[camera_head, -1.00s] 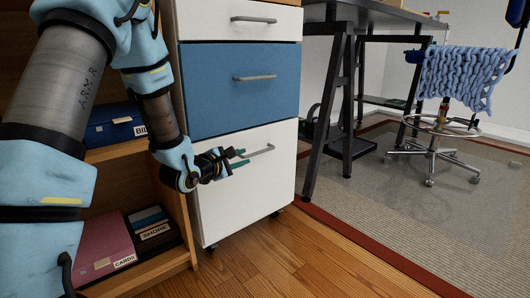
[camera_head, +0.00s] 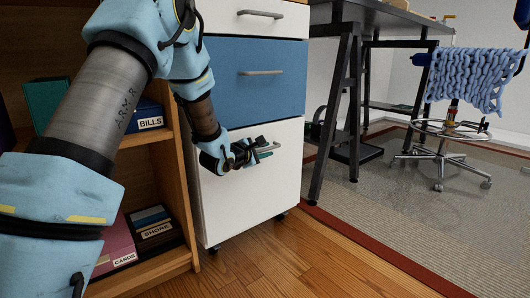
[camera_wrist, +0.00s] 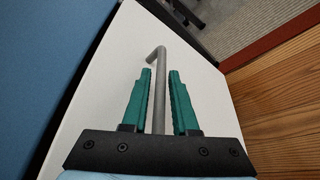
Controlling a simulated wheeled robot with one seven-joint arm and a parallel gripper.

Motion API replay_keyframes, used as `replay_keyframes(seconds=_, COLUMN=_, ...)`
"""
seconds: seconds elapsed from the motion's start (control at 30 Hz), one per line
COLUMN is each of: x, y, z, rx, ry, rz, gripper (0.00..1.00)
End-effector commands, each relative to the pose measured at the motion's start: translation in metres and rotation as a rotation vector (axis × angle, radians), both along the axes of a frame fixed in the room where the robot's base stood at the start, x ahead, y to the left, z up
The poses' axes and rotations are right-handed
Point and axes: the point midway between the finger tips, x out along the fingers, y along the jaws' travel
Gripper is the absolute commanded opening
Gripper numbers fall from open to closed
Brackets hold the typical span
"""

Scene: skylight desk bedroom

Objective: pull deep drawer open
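The deep drawer (camera_head: 250,205) is the white bottom front of the drawer unit and looks flush with the unit, shut. Its grey bar handle (camera_head: 276,146) is partly hidden by my gripper (camera_head: 265,150). In the wrist view my gripper (camera_wrist: 161,100) has its two green fingers apart, one on each side of the handle (camera_wrist: 157,85). Small gaps show between the bar and both fingers, so it is not clamped. The handle's bent end reaches past the fingertips. The drawer's white face (camera_wrist: 110,75) lies behind the fingers.
A blue drawer (camera_head: 255,85) and a white top drawer (camera_head: 260,18) sit above. A wooden shelf with boxes (camera_head: 150,118) stands close on the left. A desk trestle (camera_head: 335,110) is at right. The wooden floor (camera_head: 290,260) in front is clear.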

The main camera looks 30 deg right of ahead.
Motion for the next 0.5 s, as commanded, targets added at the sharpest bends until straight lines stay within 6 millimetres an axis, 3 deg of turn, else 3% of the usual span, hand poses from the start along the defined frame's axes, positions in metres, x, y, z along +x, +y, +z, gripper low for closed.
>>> replay_keyframes(seconds=0.07, x=-0.0002, y=0.0001, z=0.0001, rx=0.0, ry=0.0, rz=0.0, gripper=0.25)
replay_keyframes(seconds=0.3, x=-0.0002, y=0.0002, z=0.0002, rx=0.0, ry=0.0, rz=0.0, gripper=0.0)
replay_keyframes(seconds=0.5, x=-0.0002, y=0.0003, z=0.0002, rx=0.0, ry=0.0, rz=0.0, gripper=0.0)
